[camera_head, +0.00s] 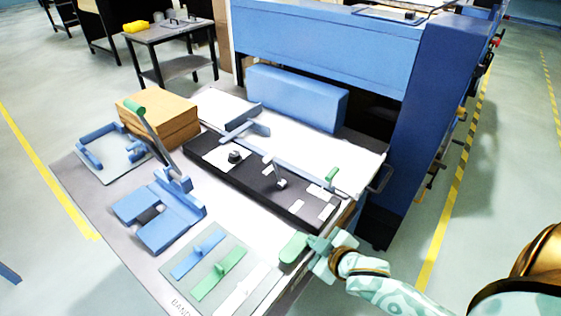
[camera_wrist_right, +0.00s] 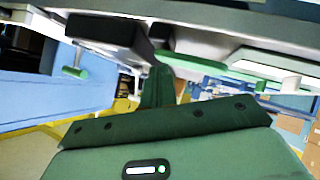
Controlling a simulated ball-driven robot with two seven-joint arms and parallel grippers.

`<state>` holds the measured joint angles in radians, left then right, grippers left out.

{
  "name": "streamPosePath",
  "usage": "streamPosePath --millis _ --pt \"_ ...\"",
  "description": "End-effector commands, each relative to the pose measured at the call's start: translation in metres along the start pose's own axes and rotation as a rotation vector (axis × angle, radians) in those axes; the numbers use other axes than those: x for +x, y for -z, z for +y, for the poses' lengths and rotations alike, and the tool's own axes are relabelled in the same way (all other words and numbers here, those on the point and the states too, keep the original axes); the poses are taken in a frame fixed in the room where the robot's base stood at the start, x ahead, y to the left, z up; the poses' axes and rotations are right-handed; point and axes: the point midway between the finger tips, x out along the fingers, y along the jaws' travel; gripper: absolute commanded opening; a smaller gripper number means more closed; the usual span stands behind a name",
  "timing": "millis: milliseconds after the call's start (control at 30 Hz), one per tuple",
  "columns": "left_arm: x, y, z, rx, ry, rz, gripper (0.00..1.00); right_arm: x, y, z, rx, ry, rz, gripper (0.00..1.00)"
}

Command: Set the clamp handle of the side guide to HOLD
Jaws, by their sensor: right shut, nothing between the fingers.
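On the worktable (camera_head: 232,195), a long black bar (camera_head: 212,166) carries a dark knob (camera_head: 235,156), a small grey lever (camera_head: 280,183) and white label plates (camera_head: 326,211). A small green-gripped handle (camera_head: 331,175) stands up behind the bar's right end. I cannot tell for sure which of these is the clamp handle, and no label is readable. My right gripper (camera_head: 312,246) is shut and empty at the table's right front edge, apart from the bar and both levers. A rounded green piece (camera_head: 293,247) shows at its fingertips. A green-ended peg (camera_wrist_right: 75,72) shows in the right wrist view.
A blue machine (camera_head: 330,45) rises behind the table. A blue fixture with a tall green-tipped lever (camera_head: 135,107) stands left, near stacked brown sheets (camera_head: 170,115). A mat with blue, green and white strips (camera_head: 245,262) lies in front. Clear floor lies at right.

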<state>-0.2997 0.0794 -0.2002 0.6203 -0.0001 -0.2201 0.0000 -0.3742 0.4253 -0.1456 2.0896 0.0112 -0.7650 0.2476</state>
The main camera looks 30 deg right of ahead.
Motion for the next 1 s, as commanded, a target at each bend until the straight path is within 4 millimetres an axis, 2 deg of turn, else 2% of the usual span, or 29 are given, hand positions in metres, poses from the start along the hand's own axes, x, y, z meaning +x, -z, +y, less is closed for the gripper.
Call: streamPosePath --millis 167,300,500,600,767,1000 --pt "0.0 0.0 0.0 0.0 0.0 -0.001 0.39 0.024 0.021 0.029 0.097 0.031 0.177 0.0" --pt "0.001 -0.001 0.0 0.0 0.0 -0.001 0.39 0.037 0.044 0.066 0.202 0.084 0.347 0.0" --pt "0.002 -0.001 0.0 0.0 0.0 -0.002 0.39 0.038 0.078 0.13 0.346 0.188 0.573 0.0" --pt "0.002 -0.001 0.0 0.0 0.0 -0.002 0.39 0.034 0.088 0.149 0.388 0.225 0.634 0.0" --pt "0.005 -0.002 0.0 0.0 -0.001 -0.004 0.39 0.038 0.097 0.156 0.408 0.242 0.663 0.0" --pt "0.018 -0.006 0.002 0.0 -0.004 -0.013 0.39 0.072 0.123 0.151 0.406 0.241 0.663 0.0"
